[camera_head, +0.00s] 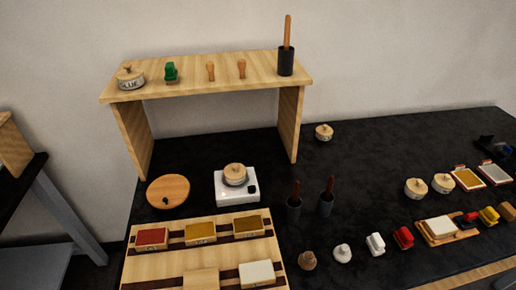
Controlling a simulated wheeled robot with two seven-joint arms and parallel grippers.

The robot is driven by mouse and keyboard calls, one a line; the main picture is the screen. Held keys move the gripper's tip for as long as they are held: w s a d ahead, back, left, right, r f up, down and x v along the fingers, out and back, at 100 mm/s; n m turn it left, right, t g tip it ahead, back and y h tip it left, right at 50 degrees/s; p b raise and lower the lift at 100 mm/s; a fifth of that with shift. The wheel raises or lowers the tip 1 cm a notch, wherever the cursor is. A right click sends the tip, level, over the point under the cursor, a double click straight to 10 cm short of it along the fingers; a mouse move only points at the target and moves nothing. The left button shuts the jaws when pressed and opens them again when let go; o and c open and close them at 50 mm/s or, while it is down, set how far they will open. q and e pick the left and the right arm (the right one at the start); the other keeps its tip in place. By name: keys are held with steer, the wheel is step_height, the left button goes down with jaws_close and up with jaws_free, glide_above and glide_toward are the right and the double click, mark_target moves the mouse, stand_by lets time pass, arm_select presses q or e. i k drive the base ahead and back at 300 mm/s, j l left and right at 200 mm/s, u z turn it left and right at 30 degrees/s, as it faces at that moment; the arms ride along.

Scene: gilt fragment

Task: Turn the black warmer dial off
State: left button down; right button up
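A white warmer (225,196) stands on the black table, below the front of the wooden shelf. Its small black dial (251,189) is on the right part of the warmer. The dial is too small to tell which setting it points to. A lidded pot (235,177) with a wooden knob sits on top of the warmer, left of the dial. Neither of my grippers is in view.
A round wooden board (168,191) lies left of the warmer. Two dark cups with sticks, one of them here (293,207), stand to its right. A wooden tray (150,264) with coloured blocks lies in front. The wooden shelf (205,73) rises behind.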

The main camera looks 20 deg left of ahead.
mark_target(252, 189)
steer(key=l+u, duration=0.4)
steer(key=l, duration=1)
